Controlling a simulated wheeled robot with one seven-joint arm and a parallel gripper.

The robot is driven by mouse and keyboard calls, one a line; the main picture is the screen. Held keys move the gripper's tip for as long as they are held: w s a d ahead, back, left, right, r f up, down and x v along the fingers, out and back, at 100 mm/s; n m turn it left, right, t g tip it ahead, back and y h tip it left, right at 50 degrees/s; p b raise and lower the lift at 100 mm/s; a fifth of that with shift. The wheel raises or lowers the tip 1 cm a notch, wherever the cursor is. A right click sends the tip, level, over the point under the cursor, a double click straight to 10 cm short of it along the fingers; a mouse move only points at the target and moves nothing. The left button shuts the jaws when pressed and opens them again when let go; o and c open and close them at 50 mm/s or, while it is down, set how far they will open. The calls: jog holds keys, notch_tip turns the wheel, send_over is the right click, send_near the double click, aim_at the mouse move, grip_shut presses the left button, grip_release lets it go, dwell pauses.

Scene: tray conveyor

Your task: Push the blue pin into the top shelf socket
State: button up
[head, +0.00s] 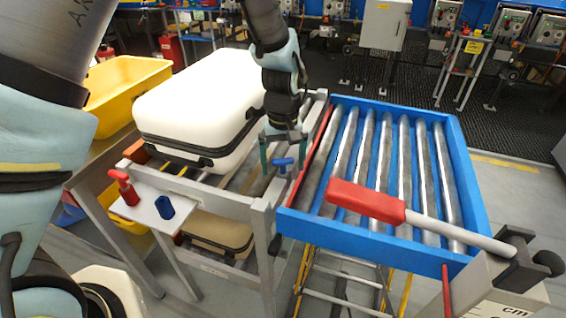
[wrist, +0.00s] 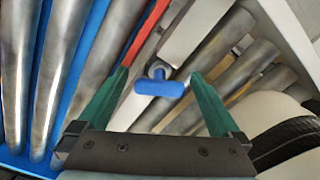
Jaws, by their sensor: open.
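The blue pin (head: 284,162) has a T-shaped handle. It stands at the right end of the grey frame, beside the conveyor's left edge. The wrist view shows its blue crossbar (wrist: 160,88) ahead of my gripper. My gripper (head: 284,158) points down over the pin, its green fingers spread on either side. In the wrist view the fingers (wrist: 158,84) are apart, with gaps between them and the crossbar. The pin's lower part is mostly hidden, and I cannot tell how deep it sits. I cannot make out the socket itself.
A blue-framed roller conveyor (head: 458,140) lies right, with a red-and-white bar (head: 366,201) across it. A white case (head: 195,105) rests left of my gripper. A small white shelf (head: 145,212) carries a red T-handle (head: 125,187) and a blue piece (head: 164,207). A yellow bin (head: 120,85) is behind.

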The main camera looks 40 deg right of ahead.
notch_tip(320, 180, up, 11)
jog(key=shift+f+b, duration=0.1)
jog(key=shift+b, duration=1.15)
